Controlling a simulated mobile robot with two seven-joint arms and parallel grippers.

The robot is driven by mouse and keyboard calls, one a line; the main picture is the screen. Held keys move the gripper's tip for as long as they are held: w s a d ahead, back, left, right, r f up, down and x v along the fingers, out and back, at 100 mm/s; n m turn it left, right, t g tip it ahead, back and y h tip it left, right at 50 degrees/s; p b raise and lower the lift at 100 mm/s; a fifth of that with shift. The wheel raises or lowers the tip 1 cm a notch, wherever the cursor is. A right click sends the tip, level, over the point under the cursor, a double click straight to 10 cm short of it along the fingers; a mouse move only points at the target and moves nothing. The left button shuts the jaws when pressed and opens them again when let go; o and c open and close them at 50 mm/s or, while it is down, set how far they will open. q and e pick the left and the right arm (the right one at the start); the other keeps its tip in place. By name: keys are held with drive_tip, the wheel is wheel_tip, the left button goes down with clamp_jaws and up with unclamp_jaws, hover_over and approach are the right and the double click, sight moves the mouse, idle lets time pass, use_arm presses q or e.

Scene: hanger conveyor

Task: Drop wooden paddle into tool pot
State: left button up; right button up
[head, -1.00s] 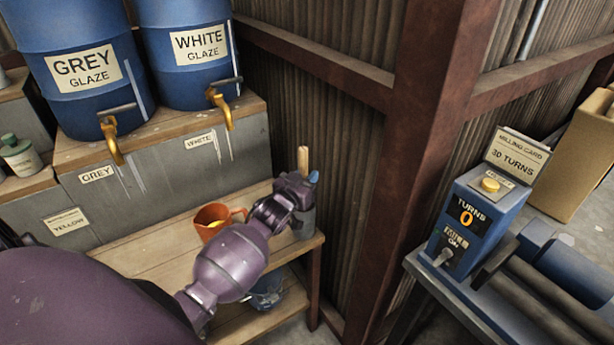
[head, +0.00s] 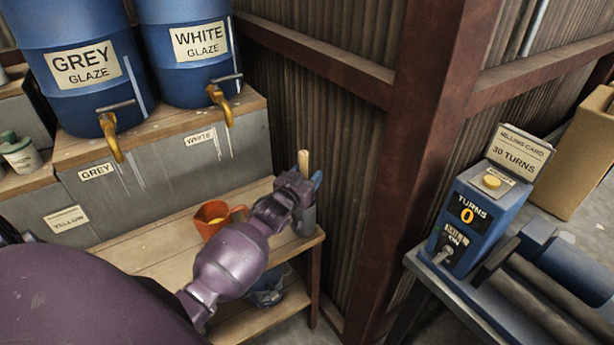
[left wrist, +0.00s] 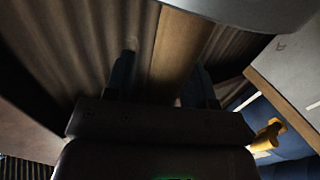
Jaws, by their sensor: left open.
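The wooden paddle (head: 304,162) stands nearly upright at the right end of the wooden shelf, its light handle end showing above my left gripper (head: 309,184). The grey tool pot (head: 306,220) is just below the gripper, partly hidden by it. The paddle's lower end is hidden, and it appears to be in the pot. In the left wrist view the paddle (left wrist: 178,50) passes between the two open dark fingers of my left gripper (left wrist: 166,82). A grey curved surface, seemingly the pot (left wrist: 250,8), lies at the top of that view. My right gripper is not in view.
An orange jug (head: 214,218) stands on the shelf (head: 165,258) left of the pot. Glaze barrels with brass taps (head: 221,104) stand behind. A rusty post (head: 412,170) rises right of the shelf.

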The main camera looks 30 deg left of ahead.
use_arm(q)
drive_tip(key=s+d, duration=0.1)
drive_tip(key=s, duration=1.1)
drive_tip(key=s+d+f+m+g, duration=0.1)
drive_tip(key=s+d+f+g, duration=0.2)
drive_tip(key=s+f, duration=0.4)
drive_tip(key=s+d+f+m+g+h, duration=0.1)
drive_tip(key=s+d+f+g, duration=0.2)
drive_tip(key=s+d+f, duration=0.3)
drive_tip(key=s+f, duration=0.1)
drive_tip(key=s, duration=0.4)
drive_tip(key=shift+s+g+p, duration=0.3)
drive_tip(key=shift+p, duration=0.1)
drive_tip(key=shift+d+f, duration=0.1)
idle(0.4)
